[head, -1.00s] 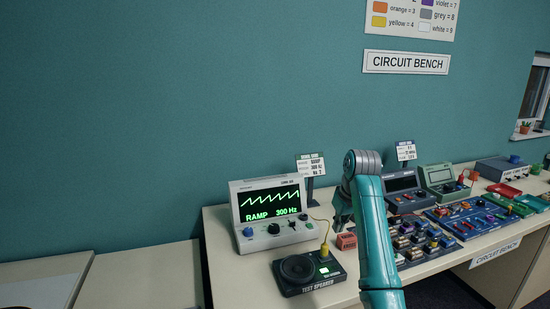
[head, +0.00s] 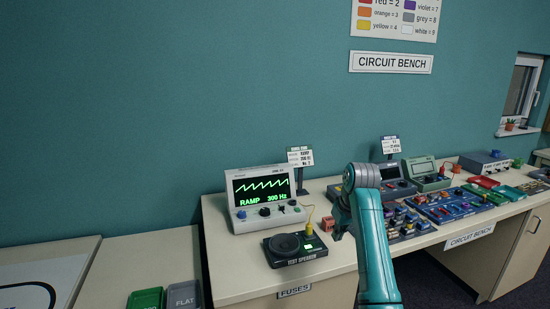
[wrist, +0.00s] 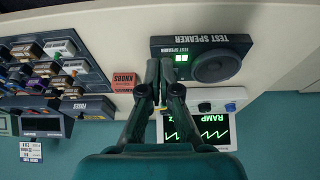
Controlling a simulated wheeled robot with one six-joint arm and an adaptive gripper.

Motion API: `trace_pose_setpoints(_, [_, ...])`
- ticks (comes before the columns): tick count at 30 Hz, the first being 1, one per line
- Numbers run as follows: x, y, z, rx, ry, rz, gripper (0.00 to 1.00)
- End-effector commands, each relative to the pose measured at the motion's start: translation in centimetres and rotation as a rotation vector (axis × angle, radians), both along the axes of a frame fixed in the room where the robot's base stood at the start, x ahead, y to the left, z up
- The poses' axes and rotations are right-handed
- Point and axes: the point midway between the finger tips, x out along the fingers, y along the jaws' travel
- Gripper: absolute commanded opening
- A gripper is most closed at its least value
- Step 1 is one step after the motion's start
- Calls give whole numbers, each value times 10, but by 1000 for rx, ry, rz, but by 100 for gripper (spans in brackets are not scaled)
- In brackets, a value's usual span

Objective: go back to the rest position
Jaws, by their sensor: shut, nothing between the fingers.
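My gripper (wrist: 163,84) shows in the wrist view with its two dark fingers together and nothing between them. In the head view my gripper (head: 336,226) is partly hidden behind my teal arm, above the bench right of the test speaker. The signal generator (head: 264,198) has a lit screen reading RAMP 300 Hz. The black test speaker (head: 294,248) lies in front of it with a small green light. Both also show upside down in the wrist view, the test speaker (wrist: 202,60) just beyond the fingertips and the generator screen (wrist: 206,132) beside the fingers.
A red KNOBS block (wrist: 124,82) sits close to the fingers. Racks of components (wrist: 55,65) and instruments (head: 427,172) fill the bench to the right. A lower table at left holds a green tray (head: 145,299) and a grey tray (head: 184,296).

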Motion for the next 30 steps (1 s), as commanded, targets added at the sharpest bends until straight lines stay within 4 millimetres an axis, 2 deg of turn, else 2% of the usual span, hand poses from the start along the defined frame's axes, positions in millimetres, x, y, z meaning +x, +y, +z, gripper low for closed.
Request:
trace_pose_setpoints(11, [-11, 1, -73, 6, -53, -27, 0])
trace_pose_setpoints(16, [-28, 2, -129, 11, -96, -50, 0])
trace_pose_setpoints(23, [-68, 3, -212, 19, -180, -87, 0])
trace_pose_setpoints(30, [-125, 4, -283, 28, -268, -124, 0])
